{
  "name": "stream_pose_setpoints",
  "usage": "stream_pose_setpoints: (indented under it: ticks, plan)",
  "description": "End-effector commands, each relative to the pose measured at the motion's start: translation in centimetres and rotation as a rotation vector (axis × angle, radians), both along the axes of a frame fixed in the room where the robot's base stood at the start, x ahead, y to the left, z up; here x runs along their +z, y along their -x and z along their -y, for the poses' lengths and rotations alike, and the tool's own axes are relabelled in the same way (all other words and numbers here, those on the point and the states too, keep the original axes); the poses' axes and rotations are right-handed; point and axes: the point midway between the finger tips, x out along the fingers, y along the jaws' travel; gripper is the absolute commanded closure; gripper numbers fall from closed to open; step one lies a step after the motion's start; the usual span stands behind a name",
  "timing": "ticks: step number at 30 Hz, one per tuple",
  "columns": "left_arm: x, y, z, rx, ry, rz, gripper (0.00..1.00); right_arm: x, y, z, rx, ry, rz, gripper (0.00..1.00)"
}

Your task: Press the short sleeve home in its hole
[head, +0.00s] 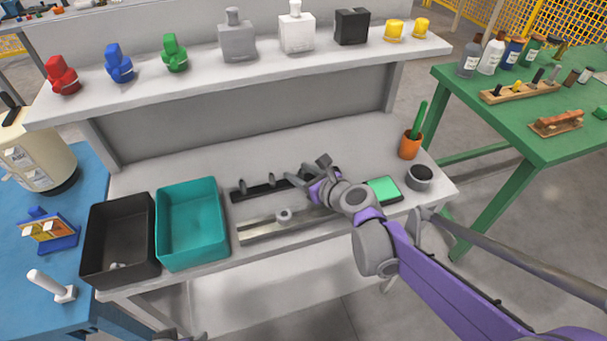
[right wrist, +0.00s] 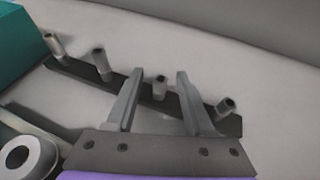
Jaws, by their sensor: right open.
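Several grey hollow sleeves stand in a row on a black bar (right wrist: 75,72) in the right wrist view; the bar (head: 247,193) also shows in the head view. My right gripper (right wrist: 155,75) is open. One sleeve (right wrist: 160,87), which looks short, shows between its two fingers, and I cannot tell whether they touch it. In the head view the right gripper (head: 315,167) is over the right part of the bar and hides some sleeves. A grey ring with a dark hole (head: 284,215) sits on a pale rail in front of the bar.
A teal bin (head: 190,262) and a black bin (head: 122,278) stand left of the bar. A green-topped pad (head: 384,188), a dark round cup (head: 419,177) and an orange pot (head: 409,147) are at the right. A shelf (head: 200,78) runs above the bench's back.

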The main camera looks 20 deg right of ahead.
Motion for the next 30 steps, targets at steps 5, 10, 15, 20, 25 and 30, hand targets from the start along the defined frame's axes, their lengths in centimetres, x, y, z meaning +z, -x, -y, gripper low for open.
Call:
stream_pose_setpoints:
  ticks: [5,10,15,20,25,30]
  plan:
    - [0.02,0.01,0.0,0.0,0.0,0.0,0.28,0.02,0.02,0.02,0.0,0.0,0.0,0.56]
    - [0.01,0.0,0.0,0.0,0.0,0.0,0.28,0.02,0.03,0.02,0.0,0.0,0.0,0.87]
    - [0.01,0.0,0.0,0.0,0.0,0.0,0.28,0.02,0.03,0.03,0.0,0.0,0.0,1.0]
    - [0.01,0.0,0.0,0.0,0.0,0.0,0.28,0.02,0.04,0.03,0.0,0.0,0.0,0.92]
    - [0.01,0.0,0.0,0.0,0.0,0.0,0.28,0.01,0.04,0.03,0.0,0.0,0.0,1.0]
    - [0.01,0.0,0.0,0.0,0.0,0.0,0.28,0.01,0.04,0.03,0.0,0.0,0.0,1.0]
